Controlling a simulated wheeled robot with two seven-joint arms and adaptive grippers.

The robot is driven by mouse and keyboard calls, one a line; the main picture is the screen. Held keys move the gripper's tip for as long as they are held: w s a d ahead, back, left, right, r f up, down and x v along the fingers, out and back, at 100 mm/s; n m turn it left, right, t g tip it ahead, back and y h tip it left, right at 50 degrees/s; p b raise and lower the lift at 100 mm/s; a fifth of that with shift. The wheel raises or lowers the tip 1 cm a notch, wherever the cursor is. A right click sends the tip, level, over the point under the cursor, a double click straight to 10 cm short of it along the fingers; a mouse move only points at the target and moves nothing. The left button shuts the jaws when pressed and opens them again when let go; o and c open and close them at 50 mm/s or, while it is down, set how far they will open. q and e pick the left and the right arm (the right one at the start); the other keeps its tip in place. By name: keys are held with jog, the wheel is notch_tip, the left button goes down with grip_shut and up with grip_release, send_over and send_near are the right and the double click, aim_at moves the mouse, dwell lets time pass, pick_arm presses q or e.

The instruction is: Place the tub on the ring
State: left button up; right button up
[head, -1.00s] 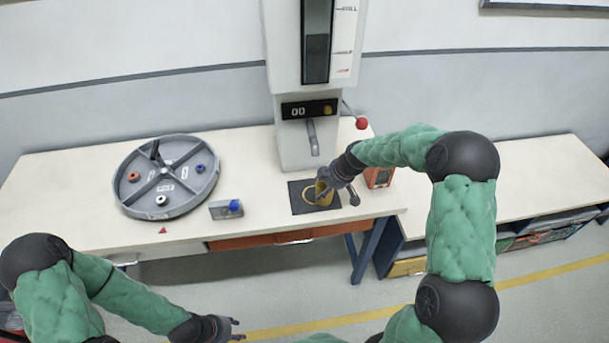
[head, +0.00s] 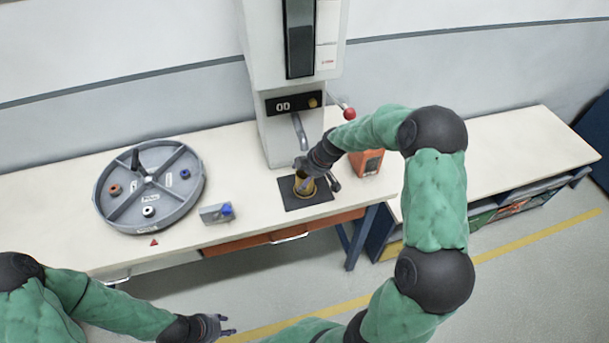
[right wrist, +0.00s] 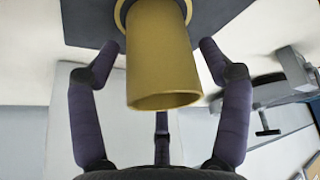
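The tub (head: 304,187) is a small gold-yellow cylinder, standing at the yellow ring on the black mat. In the right wrist view the tub (right wrist: 162,60) has its open rim towards me, and a bit of the ring (right wrist: 122,12) shows at its far end. My right gripper (head: 316,178) is at the tub. In the right wrist view its fingers (right wrist: 158,47) are spread on both sides of the tub with small gaps. My left gripper (head: 231,325) hangs empty in front of the table, its fingers apart.
The black mat (head: 322,197) lies below the white machine (head: 275,140), whose red-knobbed lever (head: 349,113) juts right. An orange box (head: 367,162) stands close right of my right gripper. A grey divided wheel tray (head: 118,205) and a small grey-blue block (head: 215,214) are left.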

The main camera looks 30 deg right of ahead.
dwell(0.3)
jog(key=s+d+r, duration=0.2)
jog(key=s+d, duration=0.1)
jog(key=s, duration=0.3)
jog(key=s+d+r, duration=0.3)
jog(key=s+d, duration=0.1)
jog(key=s, duration=0.2)
jog(key=shift+s, duration=0.15)
jog(key=shift+d+f, duration=0.1)
